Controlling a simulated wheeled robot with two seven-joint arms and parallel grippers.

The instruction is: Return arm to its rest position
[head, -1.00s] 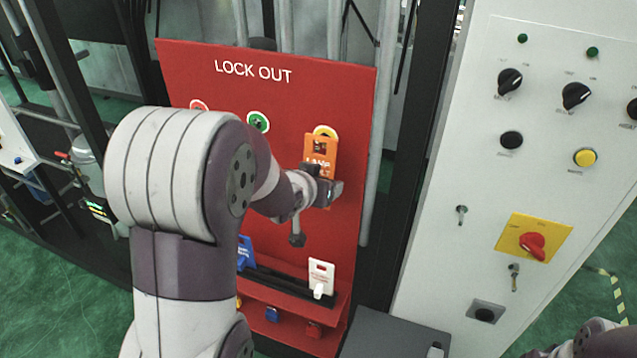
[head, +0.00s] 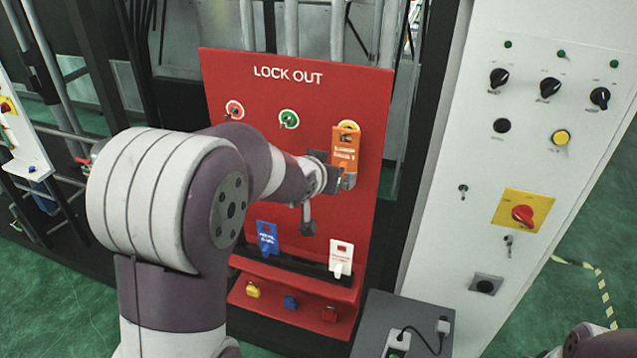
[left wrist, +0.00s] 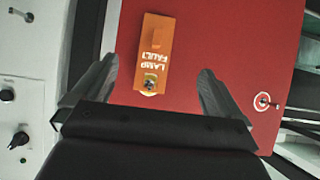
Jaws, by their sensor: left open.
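My left arm (head: 170,210) comes in from the left and reaches toward the red LOCK OUT board (head: 225,75). My left gripper (head: 343,180) is just in front of an orange tag (head: 345,142) hanging at the yellow-ringed hook (head: 349,126). In the left wrist view its fingers (left wrist: 157,68) are spread wide. The orange LAMP FAULT tag (left wrist: 166,58) shows upside down between them, with clear gaps on both sides. Nothing is held. Part of my right arm (head: 600,342) shows at the lower right corner; its gripper is not seen.
Blue (head: 267,238) and white (head: 341,258) tags stand on the board's ledge, above several padlocks (head: 290,302). A grey box (head: 375,312) with a cable stands below right. A white control panel (head: 470,125) with knobs and a red switch (head: 522,214) stands right.

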